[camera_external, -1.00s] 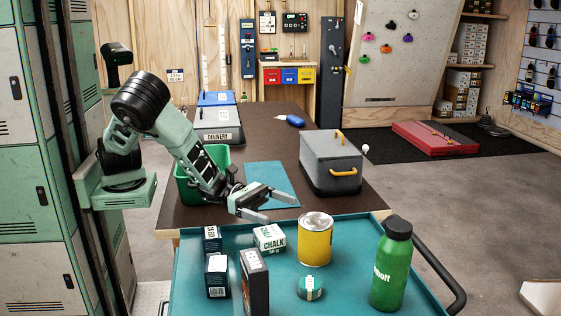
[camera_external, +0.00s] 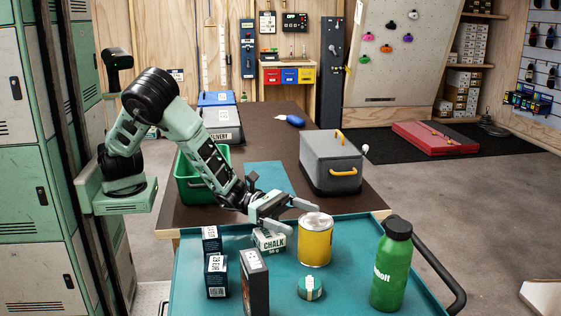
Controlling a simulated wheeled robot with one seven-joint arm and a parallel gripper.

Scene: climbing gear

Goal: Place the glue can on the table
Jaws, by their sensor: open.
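The glue can is most likely the yellow can (camera_external: 315,243) with a pale, silvery top, standing upright on the teal cart tray (camera_external: 345,285). No readable label shows on it. My gripper (camera_external: 304,217) is open, with its fingers at the height of the can's top. One finger reaches behind the can's rim and the other points at its left side; I cannot tell whether they touch it. The table (camera_external: 265,132) is the long brown one behind the cart, with a blue mat (camera_external: 268,175) on it.
On the tray, a chalk box (camera_external: 269,241), dark boxes (camera_external: 216,276), a small green tin (camera_external: 310,288) and a green bottle (camera_external: 391,268) stand around the can. On the table are a grey case (camera_external: 331,165), a green bin (camera_external: 190,185) and a delivery box (camera_external: 222,124).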

